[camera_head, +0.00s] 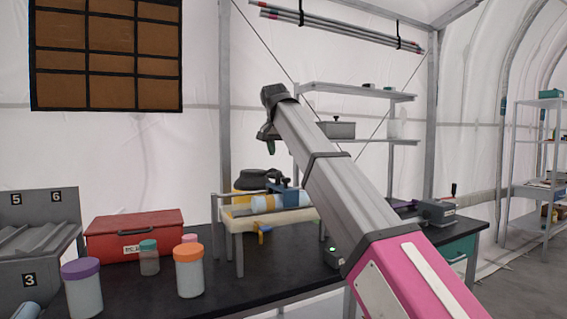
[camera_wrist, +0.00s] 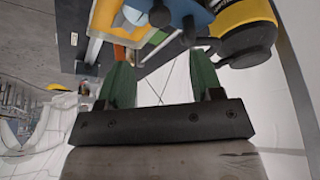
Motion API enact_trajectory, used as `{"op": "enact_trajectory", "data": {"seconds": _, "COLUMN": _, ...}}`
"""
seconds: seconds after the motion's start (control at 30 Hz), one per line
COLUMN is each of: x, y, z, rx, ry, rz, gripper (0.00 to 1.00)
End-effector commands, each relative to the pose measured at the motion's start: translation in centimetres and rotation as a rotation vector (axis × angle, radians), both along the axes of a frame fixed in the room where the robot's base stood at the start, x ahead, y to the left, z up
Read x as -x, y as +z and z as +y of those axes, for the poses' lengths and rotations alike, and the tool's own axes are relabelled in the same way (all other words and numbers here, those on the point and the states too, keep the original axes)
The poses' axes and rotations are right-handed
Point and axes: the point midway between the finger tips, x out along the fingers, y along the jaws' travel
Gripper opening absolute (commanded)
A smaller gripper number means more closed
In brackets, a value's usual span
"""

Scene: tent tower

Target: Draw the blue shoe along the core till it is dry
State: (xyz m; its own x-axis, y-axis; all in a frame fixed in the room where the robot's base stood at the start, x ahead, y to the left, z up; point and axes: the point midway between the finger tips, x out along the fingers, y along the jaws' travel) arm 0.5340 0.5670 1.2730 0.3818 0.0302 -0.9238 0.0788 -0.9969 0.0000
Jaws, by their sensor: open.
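In the head view the blue shoe (camera_head: 287,193), with a dark knob on top, sits on a pale blue cylindrical core (camera_head: 263,203). The core lies in a cream-coloured stand (camera_head: 240,222) on the black bench. My gripper (camera_head: 269,140) is above and slightly left of the shoe, apart from it, its green fingers partly hidden by the wrist. In the wrist view the two green fingers (camera_wrist: 162,72) are spread with nothing between them. Blue parts (camera_wrist: 194,12) with dark rods and knobs show beyond the fingertips at the top edge. Wetness on the core cannot be made out.
A black and yellow tool (camera_head: 256,179) stands close behind the core, also at the upper right of the wrist view (camera_wrist: 247,32). A red box (camera_head: 133,234) and several lidded jars, including an orange-capped one (camera_head: 189,272), are left. A wall shelf (camera_head: 345,91) is behind my arm.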

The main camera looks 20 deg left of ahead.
Motion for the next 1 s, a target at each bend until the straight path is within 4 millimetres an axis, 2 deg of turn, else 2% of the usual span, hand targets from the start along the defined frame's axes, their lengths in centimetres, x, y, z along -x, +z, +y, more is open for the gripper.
{"op": "enact_trajectory", "data": {"seconds": 0.6, "x": -3.5, "y": -8.5, "z": 0.2, "rx": 0.001, "ry": 0.0, "rz": 0.001, "gripper": 0.6}}
{"op": "enact_trajectory", "data": {"seconds": 0.8, "x": -4.0, "y": -9.6, "z": 0.3, "rx": 0.0, "ry": 0.0, "rz": 0.0, "gripper": 0.6}}
{"op": "enact_trajectory", "data": {"seconds": 1.0, "x": -4.0, "y": -9.7, "z": 0.3, "rx": 0.0, "ry": 0.0, "rz": 0.0, "gripper": 0.6}}
